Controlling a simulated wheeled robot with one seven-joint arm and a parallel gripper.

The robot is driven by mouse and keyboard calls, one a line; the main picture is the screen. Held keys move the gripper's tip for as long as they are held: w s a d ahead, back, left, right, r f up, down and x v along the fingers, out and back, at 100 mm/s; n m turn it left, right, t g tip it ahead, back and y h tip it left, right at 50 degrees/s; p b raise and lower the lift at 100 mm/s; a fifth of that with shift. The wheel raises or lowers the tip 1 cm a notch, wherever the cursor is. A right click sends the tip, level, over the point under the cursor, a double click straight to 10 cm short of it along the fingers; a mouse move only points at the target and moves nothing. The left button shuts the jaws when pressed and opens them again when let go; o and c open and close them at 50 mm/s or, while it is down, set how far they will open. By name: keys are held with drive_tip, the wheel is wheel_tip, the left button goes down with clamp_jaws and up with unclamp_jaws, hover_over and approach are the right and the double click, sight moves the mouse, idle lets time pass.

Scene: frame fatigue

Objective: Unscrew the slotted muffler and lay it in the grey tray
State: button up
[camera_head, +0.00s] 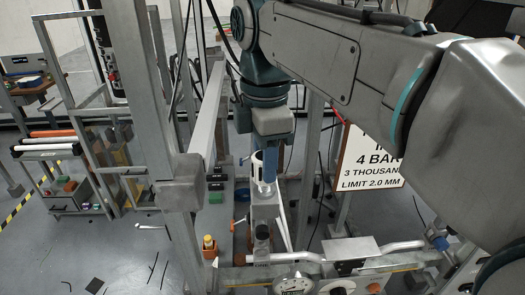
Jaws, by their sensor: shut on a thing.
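My gripper (270,147) points straight down at the middle of the view, on the end of my arm. It is shut on a small pale part with dark slots, which looks like the slotted muffler (258,168). The muffler is upright, just above a blue fitting (263,188) on top of a grey metal block (265,208). I cannot tell whether it is still joined to the fitting. The fingertips are small and partly merged with the muffler. I cannot pick out the grey tray with certainty.
A thick grey upright post (150,90) with a beam stands close left of my gripper. A white sign (370,160) is at right, behind my arm. A dial gauge (293,284) and a metal rail are in front. A yellow-orange bottle (209,245) stands lower left.

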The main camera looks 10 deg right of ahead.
drive_tip(key=shift+r+p, duration=1.1)
drive_tip(key=shift+r, duration=0.25)
drive_tip(key=shift+r, duration=1.95)
